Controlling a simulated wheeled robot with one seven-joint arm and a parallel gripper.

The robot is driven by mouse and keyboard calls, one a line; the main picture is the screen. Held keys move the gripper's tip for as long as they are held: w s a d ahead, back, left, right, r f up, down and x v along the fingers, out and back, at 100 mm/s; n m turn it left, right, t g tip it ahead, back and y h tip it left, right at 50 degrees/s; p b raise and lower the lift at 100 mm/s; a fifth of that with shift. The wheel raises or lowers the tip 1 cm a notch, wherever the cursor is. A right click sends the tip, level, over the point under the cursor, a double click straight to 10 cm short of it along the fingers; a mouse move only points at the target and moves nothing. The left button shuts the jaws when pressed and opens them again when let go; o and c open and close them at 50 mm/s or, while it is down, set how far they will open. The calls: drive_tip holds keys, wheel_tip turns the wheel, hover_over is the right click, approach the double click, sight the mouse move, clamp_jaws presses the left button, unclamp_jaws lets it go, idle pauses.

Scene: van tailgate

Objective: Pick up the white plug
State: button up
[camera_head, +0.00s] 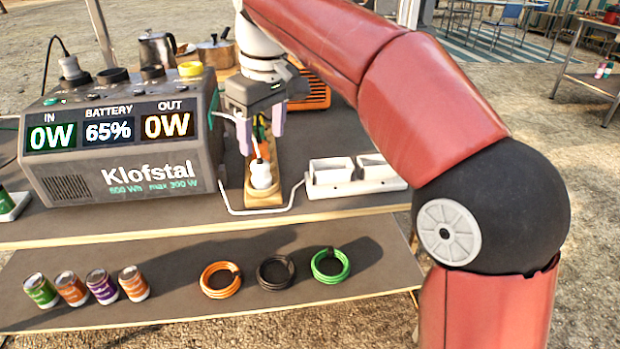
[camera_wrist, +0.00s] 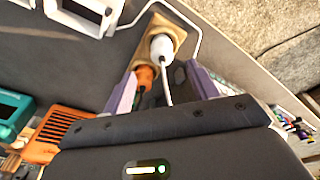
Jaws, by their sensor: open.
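The white plug (camera_head: 261,175) stands at the near end of a narrow tan holder (camera_head: 263,200) on the tabletop. In the wrist view the white plug (camera_wrist: 161,46) is ahead of the fingertips, with its white cord running back between them. An orange plug (camera_wrist: 146,75) sits beside it in the same holder, nearer the fingers. My gripper (camera_head: 262,135) is above the holder, pointing down, with its two pale purple fingers apart. In the wrist view my gripper (camera_wrist: 160,88) has its fingers on either side of the holder and nothing is clamped. The plug's lower part is hidden.
A grey power station (camera_head: 125,140) stands close to the left of my gripper. A white two-box unit (camera_head: 355,182) with a white cable lies to the right. Cans (camera_head: 72,288) and coiled cables (camera_head: 276,272) rest on the lower shelf. A kettle (camera_head: 158,48) stands behind.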

sight(261, 158)
drive_tip(key=shift+w, duration=0.2)
drive_tip(key=shift+f, duration=0.2)
drive_tip(key=f, duration=0.2)
drive_tip(key=f+b, duration=0.1)
drive_tip(key=f, duration=0.2)
drive_tip(key=a+f, duration=0.1)
drive_tip(key=f, duration=0.1)
drive_tip(key=shift+w+a+f+b, duration=0.1)
drive_tip(key=shift+w+f+b, duration=0.05)
drive_tip(key=shift+b, duration=0.2)
drive_tip(key=c, duration=1.1)
